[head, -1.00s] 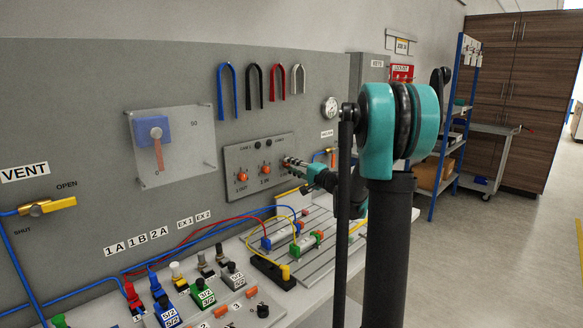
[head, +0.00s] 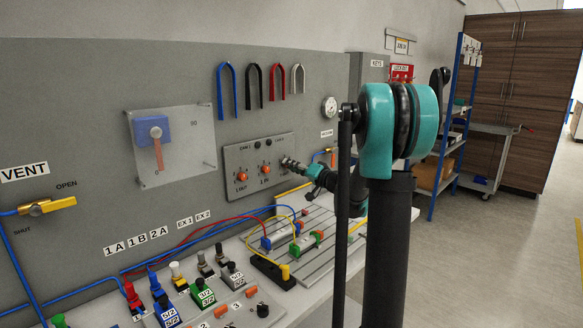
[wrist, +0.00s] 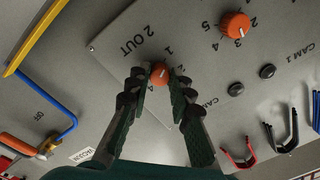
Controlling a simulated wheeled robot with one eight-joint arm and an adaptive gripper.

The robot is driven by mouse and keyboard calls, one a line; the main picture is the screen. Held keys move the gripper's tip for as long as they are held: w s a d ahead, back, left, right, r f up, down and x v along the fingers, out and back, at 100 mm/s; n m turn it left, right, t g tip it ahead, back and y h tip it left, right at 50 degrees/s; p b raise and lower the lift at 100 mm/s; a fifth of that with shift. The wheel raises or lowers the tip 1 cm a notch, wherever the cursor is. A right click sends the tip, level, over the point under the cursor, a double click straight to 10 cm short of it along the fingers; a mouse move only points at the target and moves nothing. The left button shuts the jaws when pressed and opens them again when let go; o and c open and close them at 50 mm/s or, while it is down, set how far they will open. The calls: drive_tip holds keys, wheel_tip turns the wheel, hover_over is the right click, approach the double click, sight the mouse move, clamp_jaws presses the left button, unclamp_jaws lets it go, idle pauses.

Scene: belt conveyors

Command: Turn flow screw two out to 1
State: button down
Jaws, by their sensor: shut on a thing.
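In the wrist view the knob labelled 2 OUT, an orange flow screw (wrist: 158,73), sits on the grey panel (wrist: 190,30) with numbers around it, of which 1 and 4 can be read. My gripper (wrist: 159,80) is shut on this screw, with one finger on each side. A light mark shows on the screw's face, towards the side of the 1; its exact setting is too small to tell. In the head view my gripper (head: 286,162) is at the right end of the screw panel (head: 253,152), and it hides the screw there.
Another orange screw (wrist: 235,25) with its own numbers is beside it. Two dark round CAM fittings (wrist: 236,89) and several hooks (wrist: 283,135) are near. A blue pipe (wrist: 62,108) and a yellow bar (wrist: 35,38) lie left. Hoses and cylinders (head: 305,243) are below the panel.

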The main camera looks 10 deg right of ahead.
drive_tip(key=shift+s+f, duration=0.1)
drive_tip(key=c, duration=1.3)
unclamp_jaws()
drive_tip(key=shift+c, duration=0.2)
drive_tip(key=v, duration=1.2)
